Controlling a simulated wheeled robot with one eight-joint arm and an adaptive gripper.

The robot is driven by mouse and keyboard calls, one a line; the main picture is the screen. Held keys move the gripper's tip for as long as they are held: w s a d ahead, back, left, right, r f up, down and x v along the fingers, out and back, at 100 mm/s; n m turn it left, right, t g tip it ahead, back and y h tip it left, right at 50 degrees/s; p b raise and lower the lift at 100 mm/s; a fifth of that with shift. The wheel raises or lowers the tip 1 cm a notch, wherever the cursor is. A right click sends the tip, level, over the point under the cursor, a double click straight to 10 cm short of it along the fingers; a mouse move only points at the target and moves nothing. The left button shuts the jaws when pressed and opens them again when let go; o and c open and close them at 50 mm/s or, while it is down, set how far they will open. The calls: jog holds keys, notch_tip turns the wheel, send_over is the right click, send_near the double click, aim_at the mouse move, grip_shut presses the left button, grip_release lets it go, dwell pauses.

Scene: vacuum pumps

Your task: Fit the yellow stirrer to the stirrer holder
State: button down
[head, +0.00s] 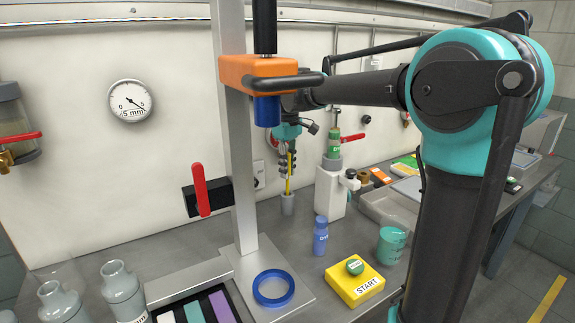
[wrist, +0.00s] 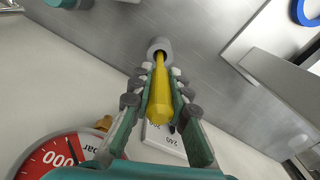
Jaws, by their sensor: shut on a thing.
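The yellow stirrer (head: 288,185) stands upright, its lower end in a small grey cup (head: 287,204) on the bench. My gripper (head: 286,162) is shut on its upper part. In the wrist view, the yellow stirrer (wrist: 160,98) lies between my gripper's fingers (wrist: 158,92), and its far end enters the opening of the grey cup (wrist: 159,47). A metal stand carries an orange clamp (head: 258,71) with a blue cylindrical end (head: 267,110) facing down, left of and above my gripper. I cannot tell for certain which part is the stirrer holder.
A blue ring (head: 273,288) lies on the stand's base. A blue bottle (head: 320,236), a yellow START button box (head: 356,284) and a teal cup (head: 391,245) are in front. A white pump-like unit (head: 331,190) stands right of the grey cup.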

jog(key=shift+f, duration=0.75)
dwell(0.5)
jog(key=c, duration=1.4)
grip_release()
jog(key=shift+o, duration=0.2)
notch_tip(320, 180, up, 12)
jog(key=shift+r, duration=0.1)
jog(key=shift+s, duration=0.1)
